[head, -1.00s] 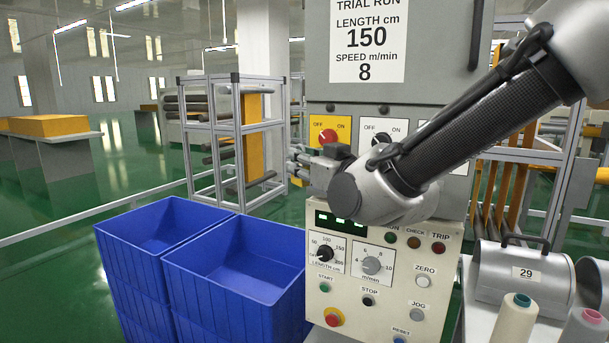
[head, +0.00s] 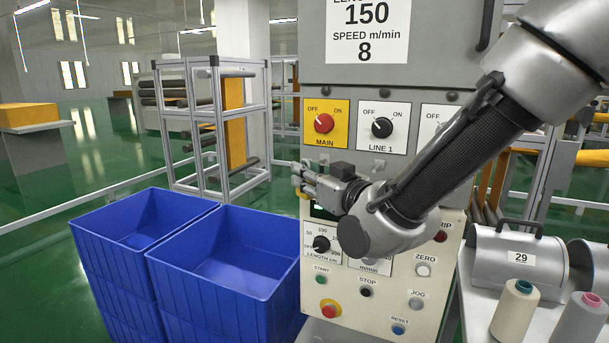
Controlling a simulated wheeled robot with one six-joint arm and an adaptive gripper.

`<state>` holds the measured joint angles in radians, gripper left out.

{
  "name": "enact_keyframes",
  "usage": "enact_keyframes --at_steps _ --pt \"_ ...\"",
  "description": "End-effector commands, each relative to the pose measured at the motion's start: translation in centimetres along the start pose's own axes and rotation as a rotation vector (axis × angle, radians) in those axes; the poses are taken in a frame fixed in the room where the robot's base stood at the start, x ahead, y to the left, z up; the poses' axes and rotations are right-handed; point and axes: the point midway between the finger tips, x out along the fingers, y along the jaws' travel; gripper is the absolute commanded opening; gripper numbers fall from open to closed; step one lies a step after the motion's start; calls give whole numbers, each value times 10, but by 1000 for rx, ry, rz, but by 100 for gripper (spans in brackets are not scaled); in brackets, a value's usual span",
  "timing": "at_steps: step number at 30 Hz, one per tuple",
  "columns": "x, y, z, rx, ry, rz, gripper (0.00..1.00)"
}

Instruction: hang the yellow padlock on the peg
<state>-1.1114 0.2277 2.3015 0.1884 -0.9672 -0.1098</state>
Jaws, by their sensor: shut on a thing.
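My gripper (head: 306,180) is in front of the left edge of the control cabinet, below the yellow MAIN switch plate (head: 324,142), pointing left. It is shut on a small yellow thing at its tips, which looks like the yellow padlock (head: 297,182). Only a little of the padlock shows, and its shackle cannot be made out. A small pale metal piece (head: 379,164) sticks out below the LINE 1 plate and may be a peg; I cannot tell. My gripper is apart from it, to its left.
The control cabinet (head: 432,280) with its knobs and buttons stands behind my arm. Two blue bins (head: 225,285) stand at the lower left. A metal rack (head: 215,125) is behind. A table with thread cones (head: 516,312) and a metal case (head: 520,262) is at right.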

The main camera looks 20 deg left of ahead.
Motion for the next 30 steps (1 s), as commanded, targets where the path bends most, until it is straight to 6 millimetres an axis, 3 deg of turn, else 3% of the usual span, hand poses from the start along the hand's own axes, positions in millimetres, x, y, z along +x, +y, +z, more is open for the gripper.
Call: enact_keyframes --at_steps 30 --pt "34 61 8 4 2 12 0"
